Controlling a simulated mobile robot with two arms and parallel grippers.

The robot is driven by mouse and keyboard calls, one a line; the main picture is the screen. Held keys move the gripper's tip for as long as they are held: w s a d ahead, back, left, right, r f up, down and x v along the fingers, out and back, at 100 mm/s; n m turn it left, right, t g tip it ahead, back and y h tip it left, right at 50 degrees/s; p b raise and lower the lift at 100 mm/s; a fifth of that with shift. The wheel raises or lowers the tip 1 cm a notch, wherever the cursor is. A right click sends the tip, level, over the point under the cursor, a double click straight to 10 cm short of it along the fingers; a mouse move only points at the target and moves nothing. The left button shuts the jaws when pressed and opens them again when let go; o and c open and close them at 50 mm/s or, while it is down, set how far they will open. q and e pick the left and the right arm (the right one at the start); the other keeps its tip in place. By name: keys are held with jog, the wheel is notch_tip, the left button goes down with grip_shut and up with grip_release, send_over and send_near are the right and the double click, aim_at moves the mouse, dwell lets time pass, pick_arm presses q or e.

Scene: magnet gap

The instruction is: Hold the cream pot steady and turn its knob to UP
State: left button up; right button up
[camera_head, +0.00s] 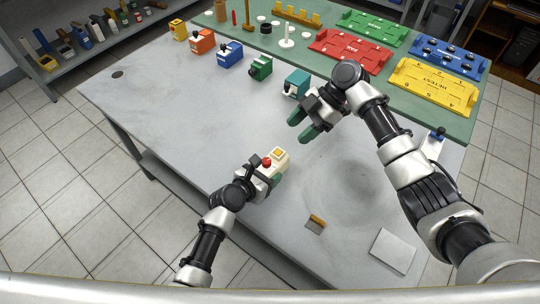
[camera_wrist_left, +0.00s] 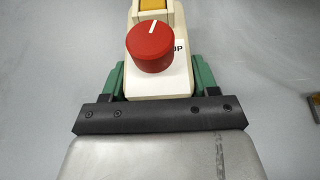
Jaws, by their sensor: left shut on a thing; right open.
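The cream pot (camera_head: 282,157) stands on the grey table near the middle of the head view, with a yellow square on its top. Its red knob (camera_head: 267,162) faces my left arm. In the left wrist view the knob (camera_wrist_left: 150,47) has a white line pointing up and slightly right. Part of the UP label (camera_wrist_left: 179,47) shows to the right of the knob. My left gripper (camera_head: 270,172) is shut on the pot, its green fingers on both sides of the body. My right gripper (camera_head: 301,127) is open and empty, above the table beyond the pot.
A row of coloured blocks, including a teal one (camera_head: 297,84) and a green one (camera_head: 261,68), stands along the green mat. Coloured trays, such as the red one (camera_head: 350,50), lie at the back. A small brown-and-grey piece (camera_head: 316,224) and a white plate (camera_head: 393,251) lie in front. Bare table surrounds the pot.

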aim_at(267, 160)
jog(key=x, duration=1.1)
jog(key=shift+s+a+f, duration=0.15)
jog(key=shift+a+f, duration=0.1)
jog(key=shift+f, duration=0.05)
jog(key=c, duration=0.9)
